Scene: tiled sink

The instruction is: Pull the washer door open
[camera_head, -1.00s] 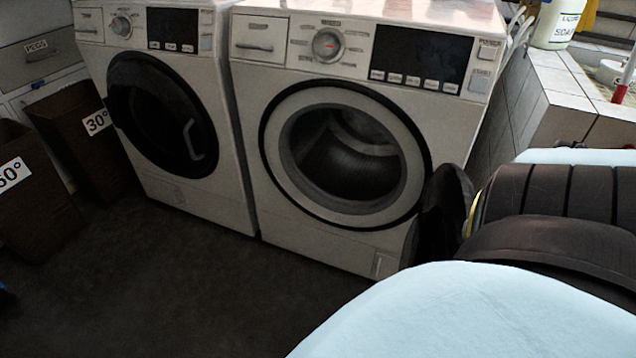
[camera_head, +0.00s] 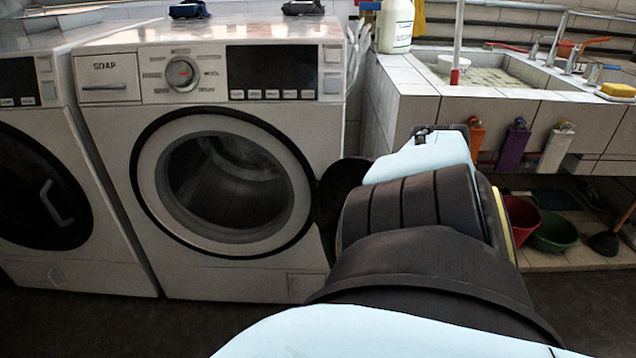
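The white washer (camera_head: 100,135) in the middle left has its round front opening uncovered, and the grey drum (camera_head: 228,185) shows inside. Its dark door (camera_head: 343,180) is swung out to the right of the opening, seen nearly edge-on and partly behind my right arm. My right arm comes in from the bottom right and reaches forward beside the door. A small dark part at its far end (camera_head: 445,130) may belong to my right gripper; its fingers cannot be made out, nor whether they touch the door. My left gripper is not in view.
A second washer with a shut dark door (camera_head: 45,190) stands at the left. A tiled sink (camera_head: 500,75) is at the right, with a soap bottle (camera_head: 396,25) on its edge. Red and green bowls (camera_head: 553,232) sit below it. Dark floor lies in front of the washers.

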